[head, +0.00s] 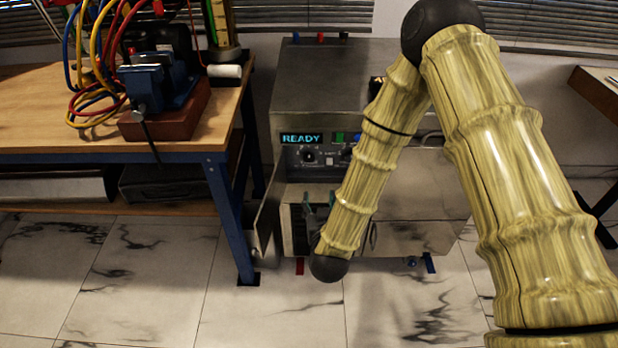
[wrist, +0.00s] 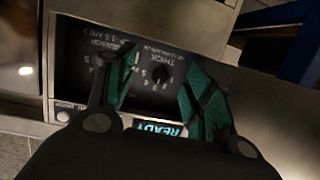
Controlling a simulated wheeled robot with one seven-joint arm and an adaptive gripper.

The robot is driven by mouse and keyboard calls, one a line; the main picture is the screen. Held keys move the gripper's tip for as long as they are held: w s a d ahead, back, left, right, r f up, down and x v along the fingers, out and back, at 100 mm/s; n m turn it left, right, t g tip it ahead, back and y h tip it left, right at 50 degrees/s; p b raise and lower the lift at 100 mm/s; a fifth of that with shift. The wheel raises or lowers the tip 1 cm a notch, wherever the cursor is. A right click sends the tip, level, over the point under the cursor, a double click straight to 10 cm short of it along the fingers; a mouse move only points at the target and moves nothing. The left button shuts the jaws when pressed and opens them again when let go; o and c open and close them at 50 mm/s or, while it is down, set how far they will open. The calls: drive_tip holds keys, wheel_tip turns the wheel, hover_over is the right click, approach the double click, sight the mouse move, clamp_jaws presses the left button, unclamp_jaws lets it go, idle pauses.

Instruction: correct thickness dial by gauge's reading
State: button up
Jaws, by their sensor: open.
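A grey machine (head: 340,95) carries a dark control panel with a lit READY display (head: 301,139). A round black dial (head: 309,157) sits below the display; in the wrist view this dial (wrist: 161,76) appears upside down, with a label that seems to read THICK and numbers around it. My gripper (head: 319,199) is below the panel in the head view, partly hidden by my arm. In the wrist view my gripper (wrist: 160,63) has its two teal fingers apart, one on each side of the dial. Contact with the dial cannot be told. No gauge reading is legible.
A second knob (head: 346,154) is right of the dial, partly behind my arm. A metal door (head: 266,215) stands open at the machine's left. A wooden workbench (head: 60,120) with a blue vise (head: 157,84) and coloured cables stands left. The tiled floor in front is clear.

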sight(309, 159)
drive_tip(key=w+a+t+b, duration=0.1)
drive_tip(key=w, duration=0.3)
drive_tip(key=w+a+r+t+b, duration=0.1)
drive_tip(key=w+b, duration=0.1)
drive_tip(key=w, duration=0.3)
drive_tip(key=w+a+r+h+b, duration=0.1)
drive_tip(key=w+b, duration=0.1)
drive_tip(key=w, duration=0.3)
drive_tip(key=shift+r+m+t, duration=0.25)
drive_tip(key=shift+m+t, duration=0.05)
drive_tip(key=shift+t, duration=0.1)
drive_tip(key=c, duration=1)
